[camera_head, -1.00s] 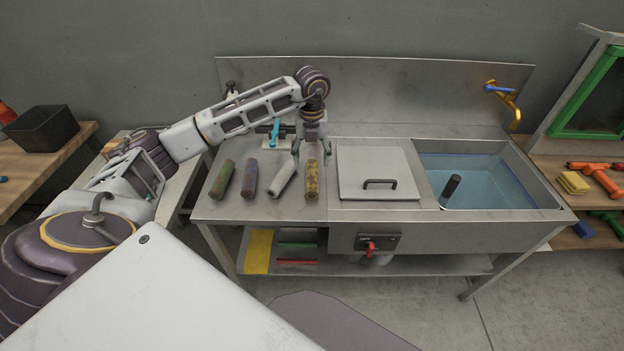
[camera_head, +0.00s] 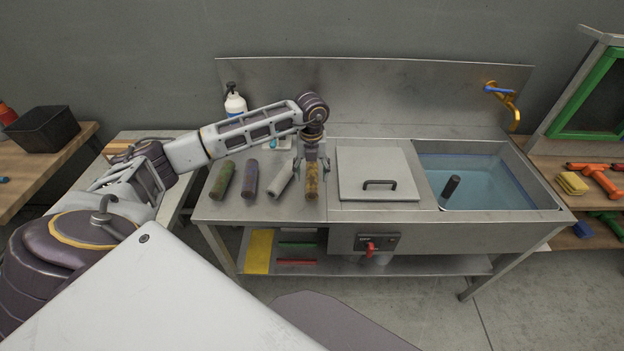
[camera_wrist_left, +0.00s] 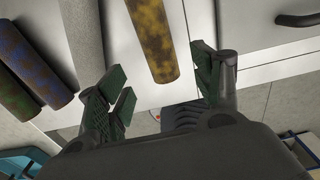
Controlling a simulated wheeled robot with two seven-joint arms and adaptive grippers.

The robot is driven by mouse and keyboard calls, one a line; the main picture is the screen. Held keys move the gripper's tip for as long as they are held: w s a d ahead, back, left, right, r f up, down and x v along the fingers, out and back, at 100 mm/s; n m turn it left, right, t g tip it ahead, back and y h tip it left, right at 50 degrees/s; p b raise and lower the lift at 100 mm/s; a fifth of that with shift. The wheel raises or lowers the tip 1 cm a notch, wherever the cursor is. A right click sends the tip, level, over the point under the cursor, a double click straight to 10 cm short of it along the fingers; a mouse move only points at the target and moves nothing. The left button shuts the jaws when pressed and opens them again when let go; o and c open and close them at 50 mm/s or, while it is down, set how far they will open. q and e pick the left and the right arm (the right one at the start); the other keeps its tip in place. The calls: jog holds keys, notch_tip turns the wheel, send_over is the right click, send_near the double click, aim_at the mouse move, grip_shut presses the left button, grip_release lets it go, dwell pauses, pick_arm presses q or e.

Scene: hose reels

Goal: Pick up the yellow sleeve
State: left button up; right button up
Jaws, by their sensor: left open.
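The yellow sleeve (camera_head: 312,181), mottled with brown, lies on the steel counter as the rightmost of a row of sleeves. My left gripper (camera_head: 311,166) is open, pointing down over the far part of this sleeve. In the left wrist view the yellow sleeve (camera_wrist_left: 153,40) runs between the open fingers of the left gripper (camera_wrist_left: 163,92), apart from both; its near end shows just short of the fingertips. Contact cannot be seen. My right gripper is not in view.
To the left lie a white-grey sleeve (camera_head: 280,179), a purple-blue one (camera_head: 250,179) and a green one (camera_head: 222,180). A lid with a handle (camera_head: 378,172) is close on the right, then a water-filled basin (camera_head: 485,182). A white bottle (camera_head: 235,101) stands behind.

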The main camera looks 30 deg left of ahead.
aim_at(312, 184)
pick_arm(q)
notch_tip(312, 184, down, 2)
jog(key=shift+f, duration=0.4)
notch_tip(312, 184, down, 3)
jog(key=shift+d+f+p, duration=0.1)
jog(key=shift+f+p, duration=0.1)
jog(key=shift+p, duration=0.45)
jog(key=shift+f, duration=0.65)
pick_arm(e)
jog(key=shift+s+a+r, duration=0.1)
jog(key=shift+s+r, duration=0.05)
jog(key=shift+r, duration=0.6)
pick_arm(q)
jog(key=c, duration=1.1)
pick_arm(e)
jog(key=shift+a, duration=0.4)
